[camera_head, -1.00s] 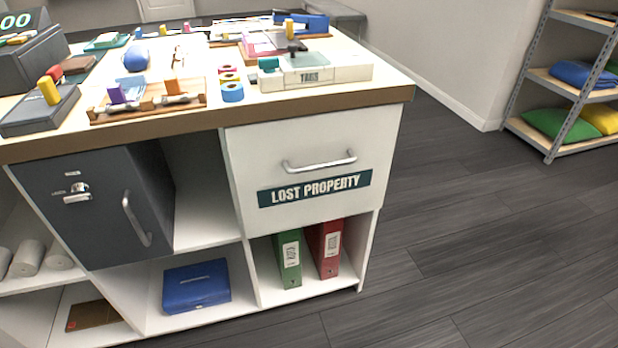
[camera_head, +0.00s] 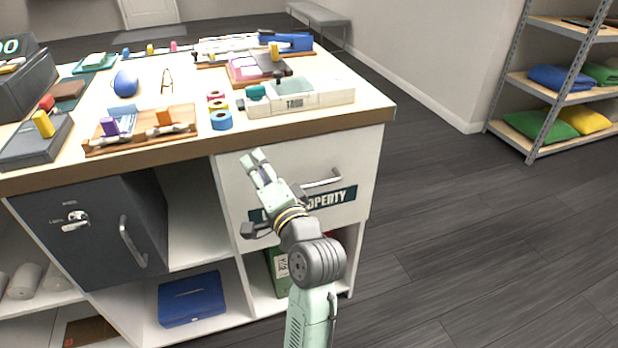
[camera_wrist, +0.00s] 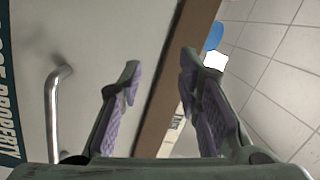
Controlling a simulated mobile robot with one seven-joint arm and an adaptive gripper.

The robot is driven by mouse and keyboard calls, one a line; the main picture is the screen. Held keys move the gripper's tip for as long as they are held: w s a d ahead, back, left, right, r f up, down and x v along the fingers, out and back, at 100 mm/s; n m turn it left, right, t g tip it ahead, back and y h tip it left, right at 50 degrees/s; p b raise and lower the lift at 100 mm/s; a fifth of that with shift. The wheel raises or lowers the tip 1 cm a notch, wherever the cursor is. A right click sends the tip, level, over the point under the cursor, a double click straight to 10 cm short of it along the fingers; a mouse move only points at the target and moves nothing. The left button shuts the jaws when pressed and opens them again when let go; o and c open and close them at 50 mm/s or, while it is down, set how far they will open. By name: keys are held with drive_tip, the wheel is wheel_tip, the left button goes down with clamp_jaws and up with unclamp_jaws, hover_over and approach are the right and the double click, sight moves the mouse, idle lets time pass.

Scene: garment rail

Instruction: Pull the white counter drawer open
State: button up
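The white counter drawer (camera_head: 362,160) is closed under the right end of the counter, with a dark "LOST PROPERTY" label (camera_head: 340,198). Its silver bar handle (camera_head: 322,183) is partly hidden by my arm in the head view. My gripper (camera_head: 256,160) is in front of the drawer's left part, up and left of the handle, not touching it. In the wrist view the handle (camera_wrist: 56,112) lies left of my gripper (camera_wrist: 158,88). The fingers, with purple pads, stand apart with nothing between them. The label's left part is hidden behind my arm.
The wooden counter edge (camera_head: 300,130) runs just above the drawer; the top holds trays, tape rolls and boxes. A grey locker door (camera_head: 95,232) is to the left. Binders and a blue box (camera_head: 192,298) sit below. The floor at right is clear.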

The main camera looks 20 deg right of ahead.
sight(310, 187)
drive_tip(key=s+d+f+m+g+h, duration=0.3)
drive_tip(key=s+d+f+m, duration=0.35)
drive_tip(key=d, duration=0.55)
drive_tip(key=shift+n, duration=0.55)
drive_tip(key=x, duration=0.3)
drive_tip(key=f+p+x, duration=0.1)
drive_tip(key=x, duration=0.3)
drive_tip(key=p+x, duration=0.1)
drive_tip(key=x, duration=0.2)
drive_tip(key=shift+w+f, duration=0.25)
drive_tip(key=shift+f, duration=0.15)
drive_tip(key=shift+c, duration=0.2)
clamp_jaws()
